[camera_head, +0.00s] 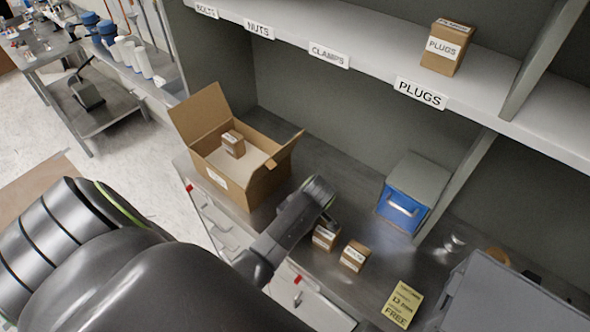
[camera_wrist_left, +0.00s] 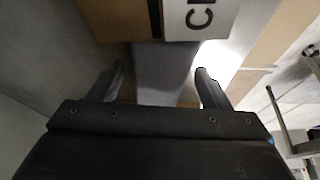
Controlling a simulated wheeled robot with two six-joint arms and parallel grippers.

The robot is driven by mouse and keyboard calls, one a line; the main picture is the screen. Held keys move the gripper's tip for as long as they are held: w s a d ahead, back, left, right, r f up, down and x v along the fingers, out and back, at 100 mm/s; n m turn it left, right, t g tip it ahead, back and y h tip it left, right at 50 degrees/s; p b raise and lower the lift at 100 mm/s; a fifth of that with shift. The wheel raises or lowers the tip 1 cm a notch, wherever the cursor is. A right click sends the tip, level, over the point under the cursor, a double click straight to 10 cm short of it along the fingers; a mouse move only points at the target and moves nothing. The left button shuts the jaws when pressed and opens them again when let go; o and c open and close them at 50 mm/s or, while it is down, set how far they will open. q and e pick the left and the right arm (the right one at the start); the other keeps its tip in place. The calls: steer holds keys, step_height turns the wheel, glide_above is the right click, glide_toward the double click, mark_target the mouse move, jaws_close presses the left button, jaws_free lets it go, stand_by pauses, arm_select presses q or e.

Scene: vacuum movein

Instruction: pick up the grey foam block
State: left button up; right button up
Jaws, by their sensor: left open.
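My left gripper (camera_head: 328,226) is over the dark worktop; its fingers are mostly hidden by my own arm in the head view. In the left wrist view my left gripper (camera_wrist_left: 158,72) is open, one finger on each side of a plain grey patch (camera_wrist_left: 165,68). This patch looks like the grey foam block, but I cannot tell it surely from the worktop. No grey foam block stands out in the head view. A small brown box (camera_head: 326,236) sits right by the gripper, and a labelled brown box shows beyond the fingertips (camera_wrist_left: 112,18). My right gripper is not in view.
A second small brown box (camera_head: 354,256) stands to the right. An open carton (camera_head: 228,172) holds a small box. A blue-fronted bin (camera_head: 401,208), a yellow card (camera_head: 403,304) and a grey case (camera_head: 505,300) lie further right. A shelf (camera_head: 360,62) overhangs the back.

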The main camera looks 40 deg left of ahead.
arm_select(q)
steer(key=shift+f, duration=0.2)
steer(key=shift+f, duration=0.25)
stand_by(0.5)
steer(key=c, duration=1.1)
steer(key=shift+o, duration=0.2)
